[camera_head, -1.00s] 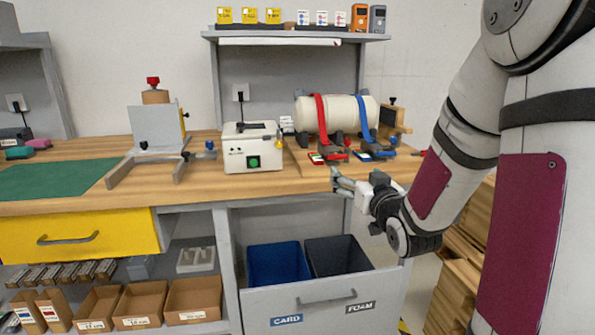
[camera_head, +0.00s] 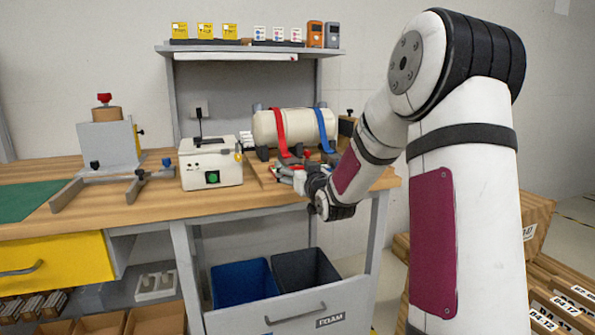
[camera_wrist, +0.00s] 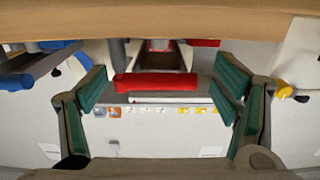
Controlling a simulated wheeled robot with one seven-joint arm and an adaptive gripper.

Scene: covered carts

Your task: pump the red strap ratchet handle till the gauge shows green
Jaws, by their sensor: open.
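The red strap (camera_head: 279,128) runs over a cream tank on the bench. Its red ratchet handle (camera_wrist: 155,82) lies across the middle of the wrist view, between the fingers of my gripper (camera_wrist: 160,98). The fingers are open, with green pads on either side of the bar, and a gap shows at each end. In the head view my gripper (camera_head: 292,177) is at the foot of the red strap, by the bench's front edge, and partly covers the ratchet. The gauge reading cannot be made out.
A blue strap (camera_head: 323,128) crosses the tank (camera_head: 300,125) to the right; its blue ratchet (camera_wrist: 38,68) is near my gripper. A white box with a green button (camera_head: 211,163) stands to the left. Blue and black bins (camera_head: 241,284) sit below the bench.

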